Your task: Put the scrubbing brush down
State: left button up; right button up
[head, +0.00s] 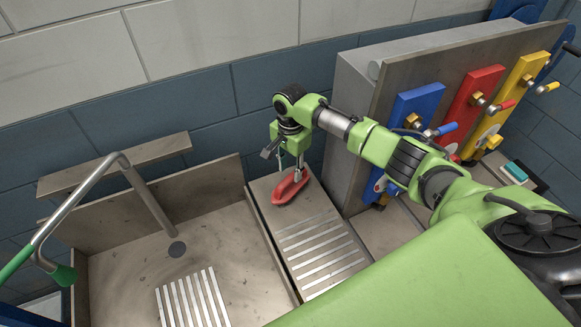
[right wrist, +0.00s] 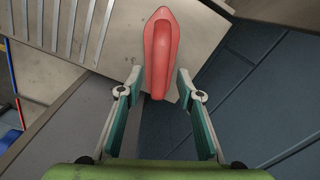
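The scrubbing brush (head: 289,189) is red and lies on the steel draining board (head: 318,232) to the right of the sink, near its back end. My right gripper (head: 291,164) points down just above the brush. In the right wrist view, the brush (right wrist: 161,50) reaches between and beyond the fingertips of the right gripper (right wrist: 160,82). The fingers stand apart, with a narrow gap on each side of the brush. My left gripper is not in view.
A steel sink (head: 125,265) with a slatted grate and a green-handled tap (head: 75,205) is at the left. A steel cabinet (head: 352,95) with blue, red and yellow valve panels stands close on the right. A tiled wall is behind. The front slats of the board are clear.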

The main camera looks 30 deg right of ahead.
notch_tip(320, 180, up, 6)
jog(key=shift+f+p, duration=0.15)
jog(key=shift+p, duration=0.35)
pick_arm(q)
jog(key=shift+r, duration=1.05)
pick_arm(e)
jog(key=shift+r, duration=0.65)
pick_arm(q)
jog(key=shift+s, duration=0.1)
pick_arm(e)
jog(key=shift+f, duration=0.1)
